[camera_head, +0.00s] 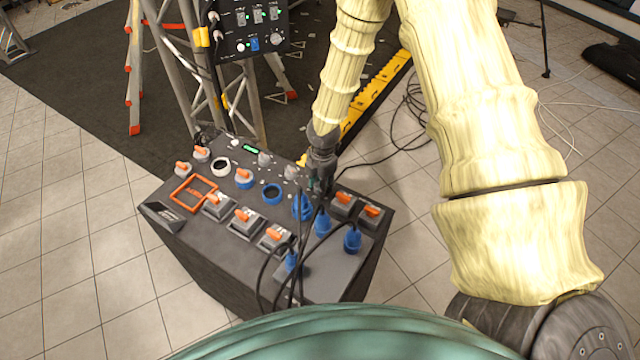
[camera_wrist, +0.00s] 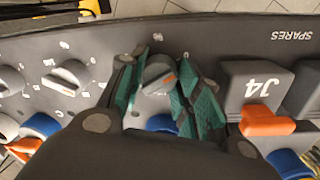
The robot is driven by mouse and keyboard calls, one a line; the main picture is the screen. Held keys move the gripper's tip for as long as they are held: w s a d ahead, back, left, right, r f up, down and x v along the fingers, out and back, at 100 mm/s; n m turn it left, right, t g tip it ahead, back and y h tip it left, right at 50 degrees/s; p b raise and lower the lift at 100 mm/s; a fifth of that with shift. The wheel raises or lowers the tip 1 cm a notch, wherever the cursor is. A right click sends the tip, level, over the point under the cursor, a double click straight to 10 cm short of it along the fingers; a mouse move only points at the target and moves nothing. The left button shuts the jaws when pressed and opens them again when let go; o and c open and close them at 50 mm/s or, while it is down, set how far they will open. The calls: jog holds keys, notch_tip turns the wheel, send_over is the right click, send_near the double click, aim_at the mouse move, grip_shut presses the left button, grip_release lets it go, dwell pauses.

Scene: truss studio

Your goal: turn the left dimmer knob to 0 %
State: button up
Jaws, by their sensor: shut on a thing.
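My gripper (camera_head: 322,168) is lowered onto the top of the dark control box (camera_head: 185,235), near its far edge. In the wrist view my gripper (camera_wrist: 158,88) has its green-padded fingers closed on both sides of a grey knob (camera_wrist: 158,72). An orange mark on this knob points to the right in that view. In the head view the held knob is hidden by the gripper. A second grey knob (camera_wrist: 66,77) with a pale pointer bar stands free to the left; I cannot read any dimmer labels or a percentage.
A switch marked J4 (camera_wrist: 255,90) with an orange lever stands close right of the gripper. Blue plugs (camera_head: 352,240) with black cables rise at the box's front right. Several orange-levered switches (camera_head: 246,220) cover its middle. A truss (camera_head: 215,80) stands behind.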

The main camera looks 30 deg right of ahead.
jog(key=o, duration=1)
jog(key=shift+s, duration=0.15)
jog(key=shift+o, duration=0.2)
jog(key=shift+r, duration=0.1)
jog(key=shift+r, duration=0.25)
notch_tip(320, 180, up, 11)
jog(key=shift+s, duration=0.3)
jog(key=shift+r, duration=0.2)
